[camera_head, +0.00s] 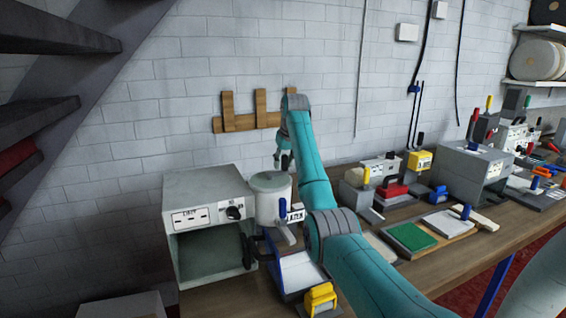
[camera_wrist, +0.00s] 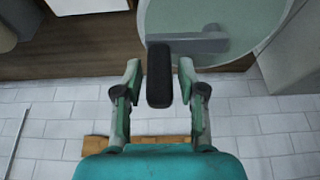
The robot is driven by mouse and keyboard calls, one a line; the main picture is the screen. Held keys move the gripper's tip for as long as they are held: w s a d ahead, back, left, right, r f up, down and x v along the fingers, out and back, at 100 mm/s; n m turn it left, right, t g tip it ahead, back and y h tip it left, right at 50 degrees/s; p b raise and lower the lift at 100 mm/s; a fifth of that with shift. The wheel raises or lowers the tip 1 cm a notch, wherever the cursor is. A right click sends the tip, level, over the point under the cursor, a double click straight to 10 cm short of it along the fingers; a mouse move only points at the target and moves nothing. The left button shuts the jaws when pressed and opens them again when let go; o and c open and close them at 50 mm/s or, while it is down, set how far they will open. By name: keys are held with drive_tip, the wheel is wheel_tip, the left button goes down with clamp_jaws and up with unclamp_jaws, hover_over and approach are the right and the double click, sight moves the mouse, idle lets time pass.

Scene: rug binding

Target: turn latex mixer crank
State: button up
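The latex mixer is a pale grey cylindrical pot (camera_head: 268,203) with a round lid, standing beside a grey box machine on the bench. The wrist view shows its round greenish lid (camera_wrist: 225,18) with a flat crank arm (camera_wrist: 205,46) across it. The black crank handle (camera_wrist: 159,88) appears between the two fingertips of my gripper (camera_wrist: 160,70). The fingers are open, with a narrow gap visible on each side of the handle. In the head view my gripper (camera_head: 283,160) is small and dark above the pot, and the handle is hard to make out there.
A grey box machine (camera_head: 205,190) with a knob and open front stands left of the pot. A blue-framed tray (camera_head: 300,270) and a yellow block (camera_head: 320,298) lie in front. A wooden rack (camera_head: 250,122) is on the wall behind. Tools and a green pad (camera_head: 410,236) fill the right.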

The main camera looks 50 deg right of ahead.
sight(287, 171)
clamp_jaws()
drive_tip(key=shift+s, duration=0.1)
drive_tip(key=m, duration=0.1)
drive_tip(key=s+m, duration=0.1)
drive_tip(key=shift+a+m+g+h, duration=0.3)
drive_tip(key=shift+a+g+h, duration=0.05)
drive_tip(key=shift+g+h, duration=0.05)
drive_tip(key=m, duration=0.1)
drive_tip(key=s+a+m+g, duration=0.1)
drive_tip(key=m, duration=0.1)
drive_tip(key=shift+s+a+m+h, duration=0.1)
drive_tip(key=shift+m+h, duration=0.2)
drive_tip(key=shift+h, duration=0.1)
drive_tip(key=shift+s+a+m+g+h, duration=0.2)
drive_tip(key=shift+a+m+g, duration=0.25)
drive_tip(key=shift+m, duration=0.7)
drive_tip(key=shift+s+a+m+g+h, duration=0.1)
drive_tip(key=shift+s+a+m+g, duration=0.35)
drive_tip(key=shift+m, duration=0.7)
drive_tip(key=shift+w+a, duration=0.1)
drive_tip(key=shift+w, duration=0.1)
